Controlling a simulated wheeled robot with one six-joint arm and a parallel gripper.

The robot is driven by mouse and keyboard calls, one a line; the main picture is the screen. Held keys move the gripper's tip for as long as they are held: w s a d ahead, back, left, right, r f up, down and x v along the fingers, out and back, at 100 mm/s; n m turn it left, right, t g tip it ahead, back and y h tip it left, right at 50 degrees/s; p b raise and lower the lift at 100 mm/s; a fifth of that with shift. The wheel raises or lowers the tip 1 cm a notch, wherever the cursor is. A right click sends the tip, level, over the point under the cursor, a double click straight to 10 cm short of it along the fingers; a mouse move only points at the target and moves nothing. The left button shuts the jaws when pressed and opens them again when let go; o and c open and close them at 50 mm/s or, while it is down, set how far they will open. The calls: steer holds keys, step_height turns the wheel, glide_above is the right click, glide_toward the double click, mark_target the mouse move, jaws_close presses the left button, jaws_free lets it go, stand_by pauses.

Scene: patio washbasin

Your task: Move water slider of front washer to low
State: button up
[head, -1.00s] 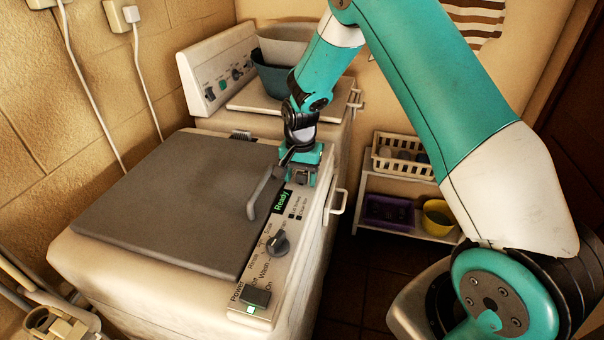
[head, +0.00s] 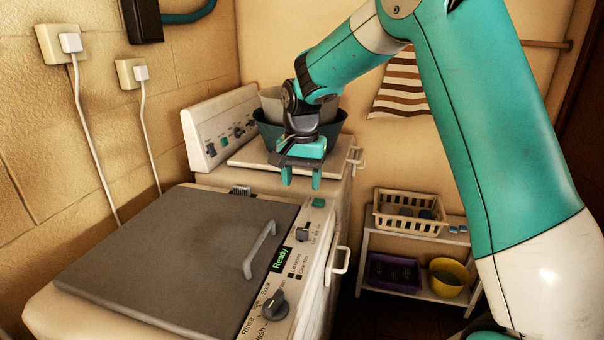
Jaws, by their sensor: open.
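The front washer (head: 210,198) has a grey lid with a handle and a control panel along its right side. The water slider (head: 303,233) is a small dark knob near the panel's far end, beside small labels. Its exact setting is too small to read. My gripper (head: 301,183) is open and empty, pointing down above the far end of the panel. It is apart from the slider, which shows fully below it.
A green button (head: 319,202) sits just beyond the slider. The lid handle (head: 260,250), "Ready" display (head: 281,259) and dark dial (head: 275,305) are nearer. The rear washer (head: 220,135) carries basins (head: 332,129). A shelf (head: 408,240) with baskets stands right.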

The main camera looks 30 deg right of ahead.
steer(key=shift+r, duration=1.45)
steer(key=s+a+n+y, duration=0.1)
steer(key=s+a+n, duration=0.4)
steer(key=s, duration=0.5)
steer(key=s+a+n+y+b, duration=0.1)
steer(key=s+a+n, duration=0.4)
steer(key=s, duration=0.4)
steer(key=s+a+n+y+b, duration=0.1)
steer(key=s+a+n+y, duration=0.1)
steer(key=s+a+n, duration=0.4)
steer(key=s, duration=0.4)
steer(key=shift+s, duration=0.35)
